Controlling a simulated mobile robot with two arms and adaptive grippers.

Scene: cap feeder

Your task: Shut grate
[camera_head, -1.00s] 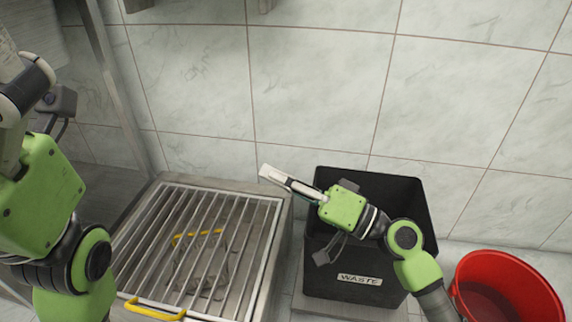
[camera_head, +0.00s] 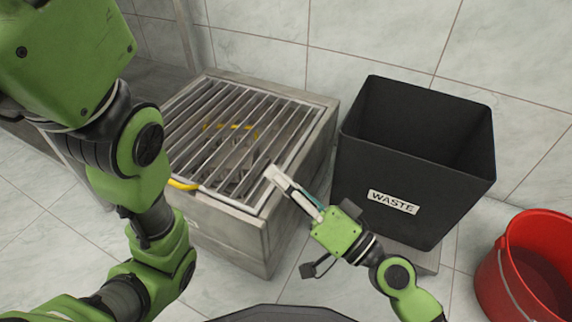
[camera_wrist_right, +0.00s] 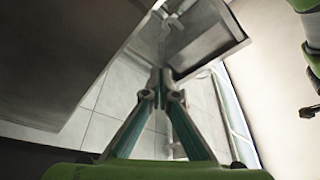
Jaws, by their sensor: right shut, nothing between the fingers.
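The grate (camera_head: 248,103), a metal frame of parallel bars, lies over the top of a grey metal box (camera_head: 222,232). It looks down and about level with the rim; I cannot tell whether it is fully seated. Its yellow handle (camera_head: 183,185) shows at the front edge, partly hidden by my left arm. My right gripper (camera_head: 271,173) is shut and empty, by the grate's front right corner; I cannot tell whether it touches. The right wrist view shows its closed fingers (camera_wrist_right: 160,80) near grey metal edges. My left arm crosses the left side; its gripper is out of frame.
A black bin marked WASTE (camera_head: 417,197) stands right of the box. A red bucket (camera_head: 517,273) is at the lower right. A tiled wall (camera_head: 370,35) is behind. A yellow-edged thing (camera_head: 232,127) shows through the bars inside the box.

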